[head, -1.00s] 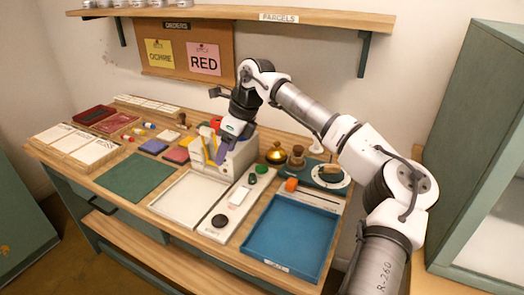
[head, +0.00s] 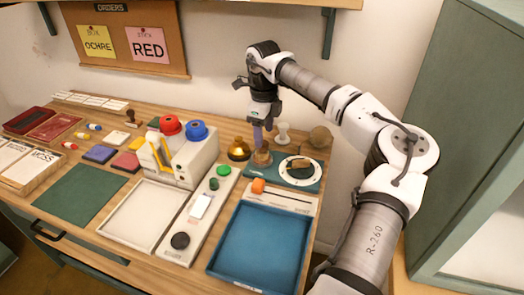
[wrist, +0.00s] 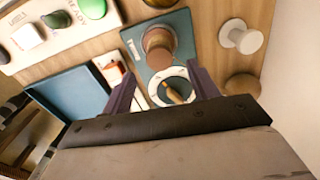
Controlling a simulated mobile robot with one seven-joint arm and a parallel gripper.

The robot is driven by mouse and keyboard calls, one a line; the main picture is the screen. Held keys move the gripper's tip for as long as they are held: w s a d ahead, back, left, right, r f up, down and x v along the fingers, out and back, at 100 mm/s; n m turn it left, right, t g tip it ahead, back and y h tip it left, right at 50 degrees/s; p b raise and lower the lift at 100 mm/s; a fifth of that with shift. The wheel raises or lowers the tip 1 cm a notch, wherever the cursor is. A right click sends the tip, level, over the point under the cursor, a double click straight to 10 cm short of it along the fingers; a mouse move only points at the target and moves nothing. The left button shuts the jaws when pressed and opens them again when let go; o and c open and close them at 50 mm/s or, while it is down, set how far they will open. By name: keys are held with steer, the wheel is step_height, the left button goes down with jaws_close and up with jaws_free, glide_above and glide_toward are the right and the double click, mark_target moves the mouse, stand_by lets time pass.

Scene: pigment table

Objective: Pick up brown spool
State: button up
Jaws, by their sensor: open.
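The brown spool (head: 262,157) stands upright at the left end of a teal scale (head: 308,183). The gap in height between tips and spool is hard to tell.
A white spool (head: 283,133) and a round brown object (head: 321,138) stand behind the scale. A brass-coloured pot (head: 239,148) is close on the left. A pale box with red and blue spools (head: 196,130) stands further left. A blue tray (head: 256,250) lies in front.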

mark_target(262, 152)
steer(key=shift+w+a+f+p, duration=0.1)
steer(key=shift+f+p, duration=0.35)
steer(key=shift+f, duration=0.9)
steer(key=shift+a+f+p, duration=0.1)
steer(key=shift+f+p, duration=0.3)
steer(key=shift+f, duration=0.95)
steer(key=c, duration=1.1)
